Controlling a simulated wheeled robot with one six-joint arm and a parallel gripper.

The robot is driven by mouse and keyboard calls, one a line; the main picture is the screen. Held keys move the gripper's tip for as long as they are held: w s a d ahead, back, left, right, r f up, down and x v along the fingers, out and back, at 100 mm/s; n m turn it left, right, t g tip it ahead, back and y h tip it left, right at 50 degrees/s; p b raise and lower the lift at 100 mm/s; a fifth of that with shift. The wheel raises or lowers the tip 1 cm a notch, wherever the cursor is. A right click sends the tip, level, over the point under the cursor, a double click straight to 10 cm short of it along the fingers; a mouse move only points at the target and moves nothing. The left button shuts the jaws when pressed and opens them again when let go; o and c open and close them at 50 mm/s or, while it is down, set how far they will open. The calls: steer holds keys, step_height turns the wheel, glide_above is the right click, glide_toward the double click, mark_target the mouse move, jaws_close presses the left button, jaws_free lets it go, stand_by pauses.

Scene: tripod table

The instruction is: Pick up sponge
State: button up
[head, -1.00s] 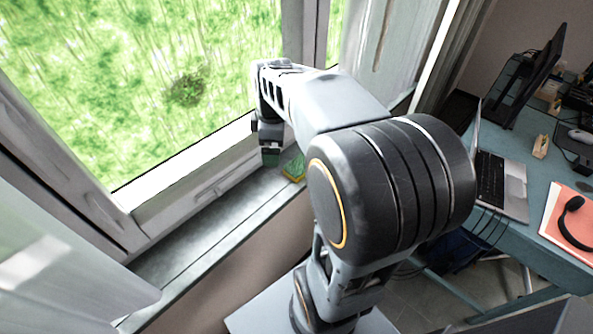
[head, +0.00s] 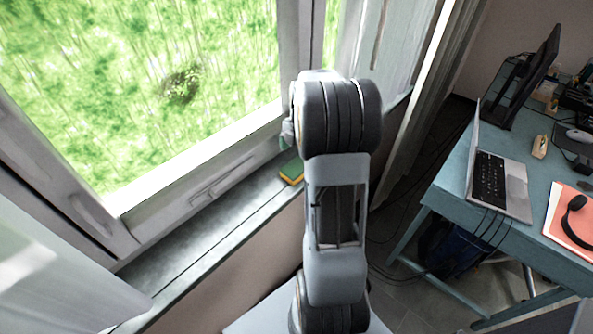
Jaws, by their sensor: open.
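The sponge (head: 291,171), green on top with a yellow side, lies on the grey window sill just left of my arm. Its right end is partly hidden by the arm. My gripper (head: 287,134) is mostly behind my arm; only a small pale edge shows, just above the sponge in the picture. It is open, and the sponge lies apart from it on the sill. The fingertips and their exact distance from the sponge are hidden.
The sill (head: 190,228) is bare to the left of the sponge. A window frame (head: 210,168) with a handle rises behind it. At right, a blue desk (head: 453,192) holds a laptop (head: 500,185), a monitor and headphones (head: 575,222). A curtain (head: 420,95) hangs between.

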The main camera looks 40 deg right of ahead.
mark_target(296, 166)
steer(key=shift+a+f, duration=0.2)
steer(key=shift+f, duration=1.5)
steer(key=shift+a+f, duration=0.2)
steer(key=shift+f, duration=1.45)
steer(key=shift+c, duration=0.2)
steer(key=c, duration=1)
steer(key=shift+r, duration=0.1)
steer(key=shift+r, duration=0.55)
steer(key=shift+s+a+r+b, duration=0.1)
steer(key=shift+s+a+r, duration=0.65)
steer(key=shift+s+r, duration=1.35)
steer(key=shift+s+a+r+b, duration=0.1)
steer(key=shift+s+a+r, duration=0.7)
steer(key=shift+s+r, duration=1.3)
steer(key=shift+s+a+r+b, duration=0.1)
steer(key=shift+s+a+r, duration=0.65)
steer(key=shift+s+r, duration=1.3)
